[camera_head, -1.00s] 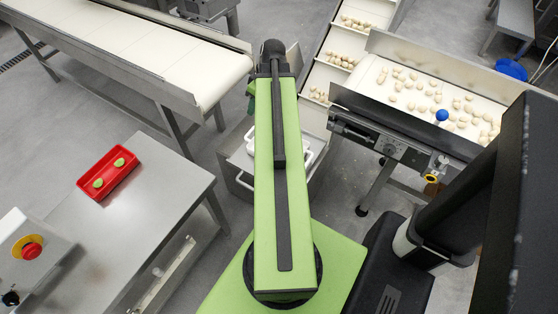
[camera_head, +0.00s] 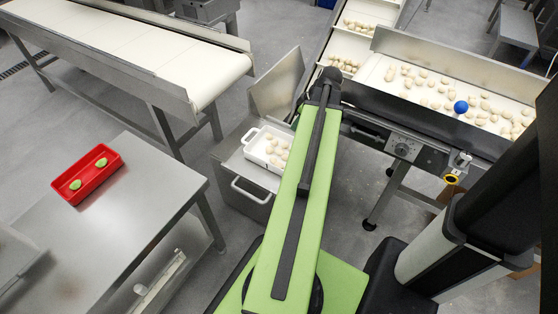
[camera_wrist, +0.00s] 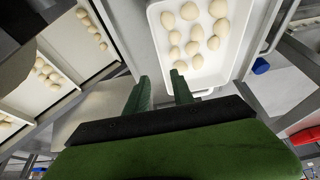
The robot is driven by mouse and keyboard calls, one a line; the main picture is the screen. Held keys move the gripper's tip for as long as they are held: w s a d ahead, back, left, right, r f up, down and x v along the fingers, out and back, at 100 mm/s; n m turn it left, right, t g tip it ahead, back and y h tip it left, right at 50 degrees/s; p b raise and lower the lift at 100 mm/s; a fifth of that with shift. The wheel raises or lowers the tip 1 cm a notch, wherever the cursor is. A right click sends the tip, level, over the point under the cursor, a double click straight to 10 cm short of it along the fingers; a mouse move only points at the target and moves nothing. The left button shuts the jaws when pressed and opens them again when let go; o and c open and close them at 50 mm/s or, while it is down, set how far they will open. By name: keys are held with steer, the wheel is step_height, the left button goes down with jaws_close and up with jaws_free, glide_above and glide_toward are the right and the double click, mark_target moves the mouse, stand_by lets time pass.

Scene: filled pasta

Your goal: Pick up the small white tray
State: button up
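In the head view the gripper is hidden behind the arm's end.
A steel table (camera_head: 120,215) at left holds a red tray (camera_head: 110,166). An empty belt (camera_head: 130,50) runs at upper left.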

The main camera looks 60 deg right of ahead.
mark_target(289, 136)
steer(key=b+x, duration=0.2)
steer(key=x, duration=0.2)
steer(key=shift+f, duration=0.25)
steer(key=shift+f+b, duration=0.1)
steer(key=shift+b, duration=0.25)
steer(key=shift+w, duration=0.1)
steer(key=b+x, duration=0.5)
steer(key=shift+a+f, duration=0.1)
steer(key=shift+f, duration=0.05)
jaws_close()
stand_by(0.4)
